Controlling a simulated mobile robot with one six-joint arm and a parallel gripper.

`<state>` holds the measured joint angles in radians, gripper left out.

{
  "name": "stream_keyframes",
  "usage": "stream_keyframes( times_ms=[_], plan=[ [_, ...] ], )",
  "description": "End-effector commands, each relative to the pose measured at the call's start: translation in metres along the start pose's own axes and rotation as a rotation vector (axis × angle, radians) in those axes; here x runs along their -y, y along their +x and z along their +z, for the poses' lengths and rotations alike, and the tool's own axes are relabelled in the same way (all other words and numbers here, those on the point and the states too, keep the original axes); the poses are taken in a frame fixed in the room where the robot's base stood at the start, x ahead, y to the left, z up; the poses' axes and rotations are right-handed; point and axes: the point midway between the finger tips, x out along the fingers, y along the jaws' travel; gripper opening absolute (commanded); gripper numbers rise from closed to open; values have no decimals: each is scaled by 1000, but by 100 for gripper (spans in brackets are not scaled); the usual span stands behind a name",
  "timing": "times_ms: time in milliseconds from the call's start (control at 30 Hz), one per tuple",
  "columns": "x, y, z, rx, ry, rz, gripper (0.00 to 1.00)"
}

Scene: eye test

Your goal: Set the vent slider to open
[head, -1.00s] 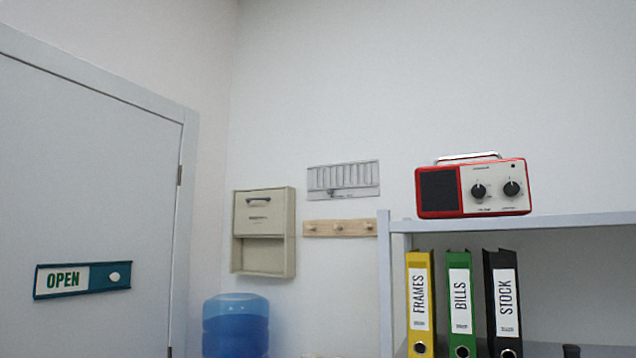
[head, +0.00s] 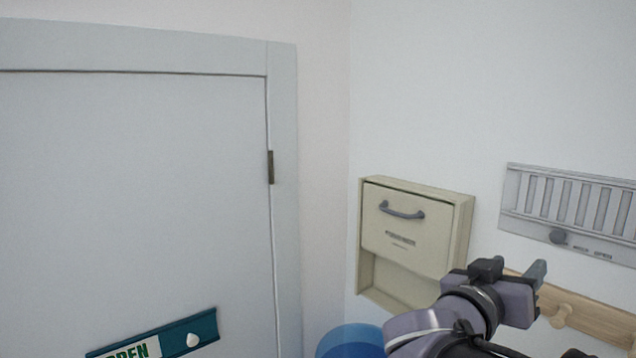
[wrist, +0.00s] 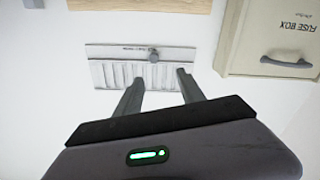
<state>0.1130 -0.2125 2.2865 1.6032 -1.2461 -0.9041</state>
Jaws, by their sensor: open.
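The vent (head: 572,200) is a light grey slatted plate on the wall at the right of the head view, its right end cut off. Its slider knob (head: 558,236) is a small dark grey knob on the lower edge, left of small labels too small to read. In the wrist view the vent (wrist: 115,72) appears upside down, with the knob (wrist: 153,55) on its edge. My gripper (head: 512,268) is open and empty, below and left of the knob in the head view. In the wrist view its fingertips (wrist: 158,77) point toward the vent, apart from the knob.
A beige fuse box (head: 418,235) with a grey handle hangs left of the vent. A wooden peg rail (head: 590,318) runs below the vent, partly behind my gripper. A blue water bottle (head: 350,340) stands below. A door (head: 130,200) with a sign (head: 203,328) is at left.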

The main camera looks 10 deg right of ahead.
Motion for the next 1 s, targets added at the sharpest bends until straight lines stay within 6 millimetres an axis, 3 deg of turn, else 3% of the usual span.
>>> stream_keyframes(
  times_ms=[167,400,600,800,1000],
  plan=[
    [-2,34,3,3,-4,10,46],
    [-2,104,1,3,-2,6,46],
    [-1,150,1,1,0,3,46],
    [-1,170,2,-1,1,2,46],
    [0,172,2,-1,1,1,46]
  ],
)
